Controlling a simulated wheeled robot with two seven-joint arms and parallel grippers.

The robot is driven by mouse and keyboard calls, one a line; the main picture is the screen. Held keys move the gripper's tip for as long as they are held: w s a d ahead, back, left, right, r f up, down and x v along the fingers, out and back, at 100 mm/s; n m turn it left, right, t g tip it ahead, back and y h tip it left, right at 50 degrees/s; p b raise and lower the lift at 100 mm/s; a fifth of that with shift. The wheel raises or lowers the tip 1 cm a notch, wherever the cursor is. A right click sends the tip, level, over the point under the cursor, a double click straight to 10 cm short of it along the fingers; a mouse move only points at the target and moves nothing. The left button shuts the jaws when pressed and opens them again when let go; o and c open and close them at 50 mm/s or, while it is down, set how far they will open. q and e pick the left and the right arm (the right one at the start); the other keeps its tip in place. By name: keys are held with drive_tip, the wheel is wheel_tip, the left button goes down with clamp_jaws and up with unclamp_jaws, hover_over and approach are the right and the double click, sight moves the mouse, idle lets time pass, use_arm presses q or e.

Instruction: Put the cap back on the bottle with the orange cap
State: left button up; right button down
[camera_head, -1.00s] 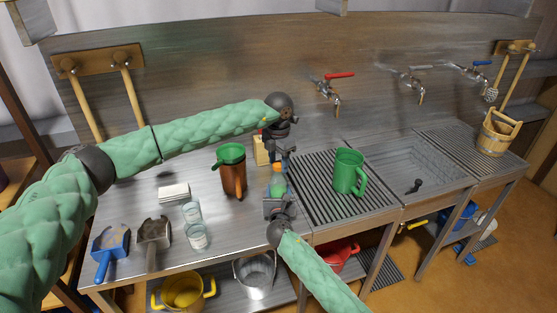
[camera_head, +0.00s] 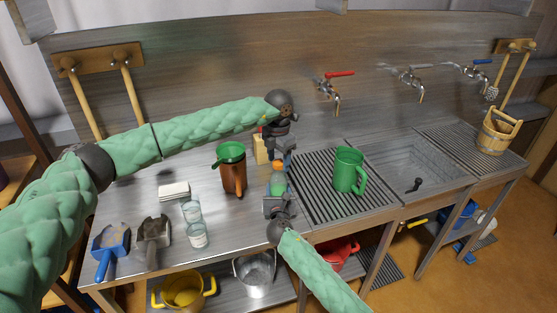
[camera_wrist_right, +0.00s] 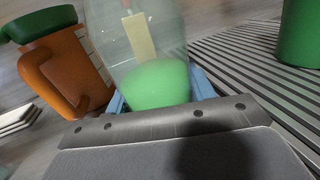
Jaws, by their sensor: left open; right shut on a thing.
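A clear bottle with green contents (camera_head: 278,188) stands at the table's middle, left of the ribbed drainboard. My right gripper (camera_head: 276,205) is shut on it from the front. The right wrist view shows the bottle (camera_wrist_right: 155,85) upright between the blue fingers (camera_wrist_right: 160,92). A small patch of orange, the cap (camera_head: 278,167), shows at the bottle's top; whether it is seated cannot be told. My left gripper (camera_head: 279,157) is open just above and behind the bottle top, apart from the cap as far as I can tell.
A brown jug with a green top (camera_head: 233,172) stands close on the left, a green mug (camera_head: 348,170) on the drainboard at right. A wooden block (camera_head: 261,150) is behind.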

use_arm(q)
wheel_tip(320, 180, up, 12)
drive_tip(key=shift+f, duration=0.15)
idle(0.3)
use_arm(e)
drive_tip(key=shift+c, duration=2.3)
unclamp_jaws()
use_arm(q)
drive_tip(key=shift+f, duration=0.1)
use_arm(e)
drive_tip(key=shift+s, duration=0.1)
drive_tip(key=s+b, duration=0.2)
drive_tip(key=s, duration=0.4)
drive_tip(key=shift+s+d+f, duration=0.1)
drive_tip(key=shift+s, duration=0.1)
use_arm(q)
drive_tip(key=shift+f, duration=1.15)
use_arm(e)
drive_tip(key=shift+s, duration=0.6)
